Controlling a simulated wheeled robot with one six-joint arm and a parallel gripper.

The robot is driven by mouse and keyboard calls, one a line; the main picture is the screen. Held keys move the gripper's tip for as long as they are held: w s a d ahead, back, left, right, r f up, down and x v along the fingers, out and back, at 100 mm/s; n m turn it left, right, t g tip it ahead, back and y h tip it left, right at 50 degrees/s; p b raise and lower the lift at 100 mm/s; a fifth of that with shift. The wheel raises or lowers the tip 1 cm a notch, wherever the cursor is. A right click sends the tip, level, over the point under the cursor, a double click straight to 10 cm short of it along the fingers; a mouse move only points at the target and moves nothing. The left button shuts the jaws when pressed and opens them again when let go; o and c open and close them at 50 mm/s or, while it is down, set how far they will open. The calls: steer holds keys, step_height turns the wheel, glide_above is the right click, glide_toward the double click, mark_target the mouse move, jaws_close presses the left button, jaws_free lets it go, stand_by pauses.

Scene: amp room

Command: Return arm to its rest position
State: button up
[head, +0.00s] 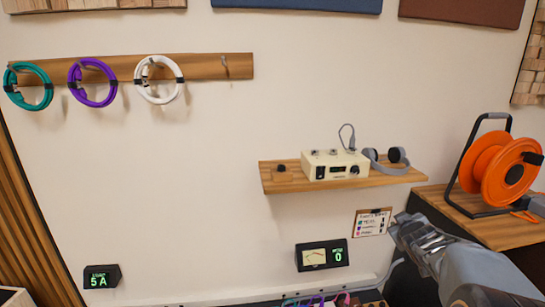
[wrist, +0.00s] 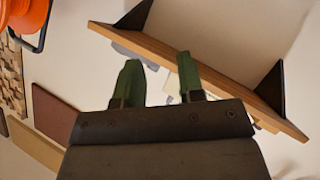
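My arm (head: 470,272) reaches in from the lower right of the head view. My gripper (head: 400,228) is in front of the wall, below the right part of the wooden shelf and beside a small clipboard (head: 372,222). In the wrist view, two green fingers of my gripper (wrist: 158,78) stand apart with nothing held between them. The underside of the shelf (wrist: 205,65) and its dark brackets show beyond the fingers. Any gap between gripper and clipboard is hard to judge.
The shelf (head: 285,187) holds a cream device (head: 333,164) and grey headphones (head: 388,162). An orange cable reel (head: 497,167) stands on a wooden cabinet (head: 470,213) at right. Coiled cables hang from a rail (head: 205,66) at upper left. A meter (head: 322,255) is low on the wall.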

steer(key=s+a+r+m+g+y+p, duration=0.15)
steer(key=s+a+m+g+p, duration=0.55)
steer(key=s+a, duration=0.8)
steer(key=s+a+r+n+g+y+p, duration=0.2)
steer(key=s+a+r+n+y+p, duration=0.1)
steer(key=s+a+r+p, duration=0.4)
steer(key=shift+s+a+r+n+p, duration=0.15)
steer(key=shift+s+n+p, duration=0.2)
steer(key=shift+n+p, duration=0.05)
steer(key=shift+c, duration=0.4)
